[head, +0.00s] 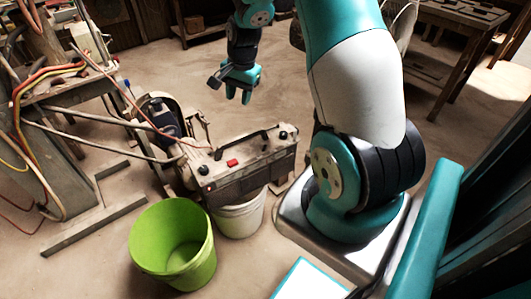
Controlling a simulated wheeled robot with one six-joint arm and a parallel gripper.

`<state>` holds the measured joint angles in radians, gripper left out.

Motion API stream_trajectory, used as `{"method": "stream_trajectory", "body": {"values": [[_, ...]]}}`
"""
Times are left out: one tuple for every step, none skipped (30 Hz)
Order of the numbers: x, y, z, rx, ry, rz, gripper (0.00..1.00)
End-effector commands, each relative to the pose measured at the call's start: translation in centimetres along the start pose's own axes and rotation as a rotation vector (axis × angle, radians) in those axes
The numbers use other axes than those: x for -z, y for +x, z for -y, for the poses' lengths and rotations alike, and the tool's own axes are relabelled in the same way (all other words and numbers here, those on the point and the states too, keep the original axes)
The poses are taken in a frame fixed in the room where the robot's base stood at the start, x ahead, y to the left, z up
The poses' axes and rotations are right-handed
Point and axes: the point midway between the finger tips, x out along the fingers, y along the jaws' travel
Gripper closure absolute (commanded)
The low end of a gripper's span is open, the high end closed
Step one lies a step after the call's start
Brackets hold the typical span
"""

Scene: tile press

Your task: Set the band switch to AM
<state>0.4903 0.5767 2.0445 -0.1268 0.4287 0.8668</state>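A worn grey-beige radio (250,178) with a dark carry handle sits on an upturned or upright white bucket (240,217); I cannot tell which way up the bucket is. Its top edge carries a red button (232,162) and dark knobs, one at the left (203,169) and one at the right (283,135). I cannot make out which control is the band switch, or its setting. My gripper (238,95) hangs beyond and above the radio, apart from it. Its two teal fingers point down with a gap between them, and nothing shows in it.
A green bucket (173,245) stands in front of the radio at the left. A dark machine (165,125) with cables stands behind the radio to its left. A cluttered bench (60,150) with hoses is at the far left. Bare floor (160,70) lies behind.

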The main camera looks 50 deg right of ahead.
Motion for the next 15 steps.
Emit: {"method": "stream_trajectory", "body": {"values": [[2.9, 3.1, -1.9, -0.020, 0.127, -0.015, 0.63], [4.3, 4.2, -2.8, -0.027, 0.190, -0.026, 0.63], [5.7, 5.4, -3.8, -0.036, 0.263, -0.039, 0.63], [6.6, 6.1, -4.5, -0.042, 0.307, -0.047, 0.63], [7.3, 6.7, -5.0, -0.044, 0.343, -0.055, 0.63], [8.0, 7.3, -5.7, -0.049, 0.382, -0.062, 0.63], [8.4, 7.7, -6.0, -0.052, 0.402, -0.066, 0.63], [8.7, 8.0, -6.3, -0.054, 0.418, -0.069, 0.63], [8.9, 8.4, -6.5, -0.055, 0.431, -0.072, 0.63], [9.0, 8.6, -6.6, -0.056, 0.435, -0.072, 0.63], [9.1, 9.0, -6.6, -0.056, 0.437, -0.073, 0.63], [9.0, 9.5, -6.7, -0.057, 0.436, -0.072, 0.63], [9.0, 9.9, -6.7, -0.057, 0.435, -0.071, 0.63], [9.0, 10.4, -6.7, -0.058, 0.435, -0.070, 0.63], [9.0, 11.2, -6.8, -0.058, 0.434, -0.070, 0.63]]}}
